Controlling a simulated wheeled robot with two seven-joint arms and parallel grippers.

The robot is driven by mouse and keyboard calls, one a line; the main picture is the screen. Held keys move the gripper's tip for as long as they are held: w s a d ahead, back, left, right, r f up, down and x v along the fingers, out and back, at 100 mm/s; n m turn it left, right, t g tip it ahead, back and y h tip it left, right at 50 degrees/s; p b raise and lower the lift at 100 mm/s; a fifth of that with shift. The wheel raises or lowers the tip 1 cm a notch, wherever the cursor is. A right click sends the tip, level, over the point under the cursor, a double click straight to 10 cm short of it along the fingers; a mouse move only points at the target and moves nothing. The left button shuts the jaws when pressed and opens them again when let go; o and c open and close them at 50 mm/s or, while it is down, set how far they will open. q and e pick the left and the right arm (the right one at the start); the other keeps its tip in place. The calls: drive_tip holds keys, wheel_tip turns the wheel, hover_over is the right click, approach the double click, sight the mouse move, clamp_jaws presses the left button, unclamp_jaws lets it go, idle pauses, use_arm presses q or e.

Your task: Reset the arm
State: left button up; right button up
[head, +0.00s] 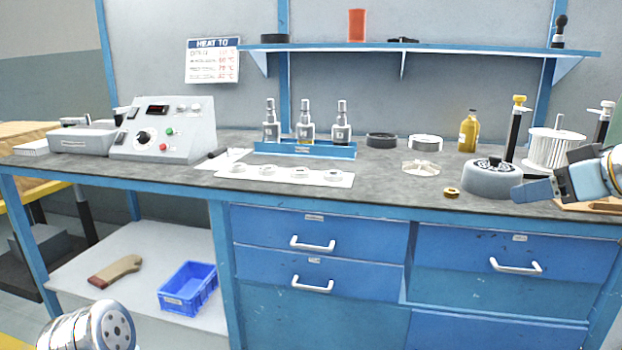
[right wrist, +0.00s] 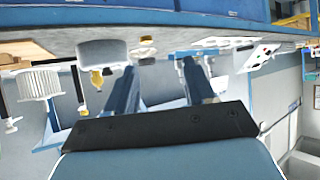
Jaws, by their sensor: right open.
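My right gripper (head: 530,190) comes in from the right edge in the head view, above the bench front beside the grey round housing (head: 492,180). In the right wrist view its two blue fingers (right wrist: 160,88) stand apart with nothing between them. That view is upside down, and the housing (right wrist: 101,52) shows there beyond the fingers. The fingertips overlap the housing in the head view; I cannot tell whether they touch it. A silver rounded part at the lower left of the head view looks like my left arm. My left gripper does not show.
White fan wheel (head: 553,150) stands behind the right gripper. A yellow-topped post (head: 516,125) and a yellow bottle (head: 469,132) stand near the housing. A control box (head: 168,130) sits left.

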drive_tip(key=w+a+f+m+g+p, duration=0.1)
drive_tip(key=w+a+f, duration=0.1)
drive_tip(key=w+f, duration=0.5)
drive_tip(key=w+a+f+m+g, duration=0.1)
drive_tip(key=w+f, duration=0.2)
drive_tip(key=f, duration=0.7)
drive_tip(key=a+f+m+g+p, duration=0.1)
drive_tip(key=a+f, duration=0.2)
drive_tip(key=f, duration=0.6)
drive_tip(key=a+f+m+g, duration=0.1)
drive_tip(key=a+f+g, duration=0.15)
drive_tip(key=f, duration=0.75)
drive_tip(key=s+a+f+g+p, duration=0.1)
drive_tip(key=s+a+f, duration=0.3)
drive_tip(key=f, duration=0.5)
drive_tip(key=s+a+f+g, duration=0.1)
drive_tip(key=s+a+f, duration=0.4)
drive_tip(key=f, duration=0.4)
drive_tip(key=s+a+f+g, duration=0.1)
drive_tip(key=s+a+f, duration=0.1)
drive_tip(key=s, duration=0.3)
drive_tip(key=s+a+f+m, duration=0.1)
drive_tip(key=s+a+f, duration=0.1)
drive_tip(key=s, duration=0.3)
drive_tip(key=s+a+f+g+p, duration=0.1)
drive_tip(key=s+a+f, duration=0.1)
drive_tip(key=s+f, duration=0.2)
drive_tip(key=shift+s+a+f+m+g+y, duration=0.3)
drive_tip(key=shift+s+a+g, duration=0.1)
drive_tip(key=shift+s, duration=0.7)
